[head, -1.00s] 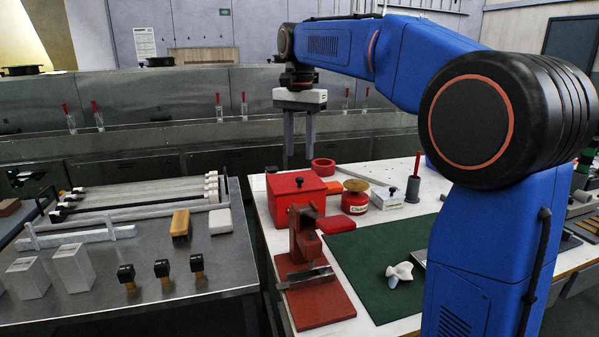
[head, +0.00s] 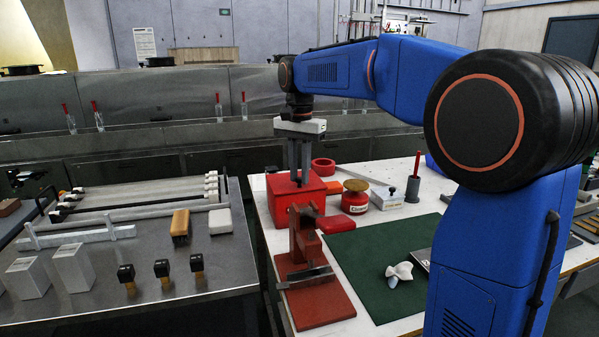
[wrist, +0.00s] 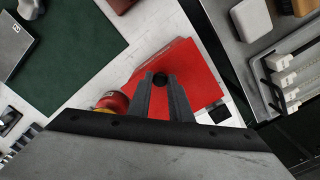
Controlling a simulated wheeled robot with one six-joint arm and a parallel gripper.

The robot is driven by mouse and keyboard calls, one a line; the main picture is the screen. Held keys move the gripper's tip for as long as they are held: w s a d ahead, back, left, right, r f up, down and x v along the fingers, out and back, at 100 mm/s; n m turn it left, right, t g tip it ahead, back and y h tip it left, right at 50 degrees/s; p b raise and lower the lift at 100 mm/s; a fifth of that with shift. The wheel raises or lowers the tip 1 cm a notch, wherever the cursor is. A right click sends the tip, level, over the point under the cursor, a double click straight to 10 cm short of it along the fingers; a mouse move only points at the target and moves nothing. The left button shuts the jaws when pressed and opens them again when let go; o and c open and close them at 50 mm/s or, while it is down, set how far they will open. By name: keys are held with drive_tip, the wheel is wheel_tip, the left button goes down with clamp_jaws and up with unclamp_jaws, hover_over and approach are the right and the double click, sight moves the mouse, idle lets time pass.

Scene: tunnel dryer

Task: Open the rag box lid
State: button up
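The rag box (head: 288,212) is a red box at the left edge of the white bench. Its red lid (head: 318,183) lies on top, with no gap that I can make out. My gripper (head: 299,182) points straight down over the lid, fingers drawn close together around the knob. In the wrist view the black lid knob (wrist: 160,79) sits between the fingertips, which appear to touch it on both sides. The red lid also fills the middle of the wrist view (wrist: 200,80). In the head view the fingers largely hide the knob.
A red clamp stand (head: 305,240) stands close in front of the box. A red can (head: 355,200), a red ring (head: 323,167) and a red block (head: 335,224) are nearby. A green mat (head: 375,260) lies to the right. A steel table (head: 140,270) stands left across a gap.

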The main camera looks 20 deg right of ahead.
clamp_jaws()
drive_tip(key=shift+r, duration=0.1)
